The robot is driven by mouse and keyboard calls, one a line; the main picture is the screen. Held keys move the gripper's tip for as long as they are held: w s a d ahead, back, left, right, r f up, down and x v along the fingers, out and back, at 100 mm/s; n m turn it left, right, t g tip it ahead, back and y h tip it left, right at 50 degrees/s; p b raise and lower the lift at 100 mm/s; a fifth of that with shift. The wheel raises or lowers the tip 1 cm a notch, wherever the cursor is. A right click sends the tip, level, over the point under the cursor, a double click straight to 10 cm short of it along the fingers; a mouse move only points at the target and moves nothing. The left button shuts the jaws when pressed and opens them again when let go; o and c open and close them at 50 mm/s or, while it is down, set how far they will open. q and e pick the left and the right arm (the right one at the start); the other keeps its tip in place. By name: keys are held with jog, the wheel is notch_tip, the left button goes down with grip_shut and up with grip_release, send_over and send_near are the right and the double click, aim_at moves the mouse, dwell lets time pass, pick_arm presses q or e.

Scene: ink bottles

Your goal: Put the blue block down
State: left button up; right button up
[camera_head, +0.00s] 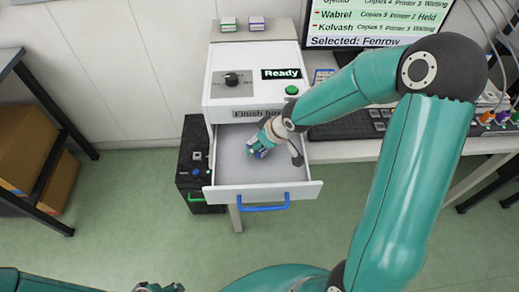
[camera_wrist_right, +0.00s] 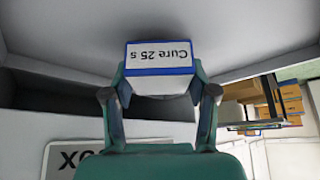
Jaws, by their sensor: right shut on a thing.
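The blue block (camera_wrist_right: 160,71) has a white face that reads "Cure 25 s", upside down in the right wrist view. My right gripper (camera_wrist_right: 162,92) is shut on it. In the head view my right gripper (camera_head: 262,146) reaches down into the open drawer (camera_head: 225,197) of the box marked "Finish box". The block shows there only as a small blue and white patch. I cannot tell whether it touches the drawer floor. My left gripper (camera_head: 158,287) is only partly visible at the bottom edge, and its jaws cannot be made out.
A green block (camera_head: 229,24) and a purple block (camera_head: 257,23) sit on top of the box. Its panel has a knob (camera_head: 232,79), a "Ready" display (camera_head: 282,73) and a green button (camera_head: 292,90). A keyboard (camera_head: 345,127) lies to the right. The drawer floor around the gripper looks clear.

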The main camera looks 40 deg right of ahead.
jog(key=shift+f, duration=0.75)
pick_arm(q)
jog(key=shift+f, duration=0.6)
pick_arm(e)
jog(key=shift+r, duration=0.1)
jog(key=o, duration=1.2)
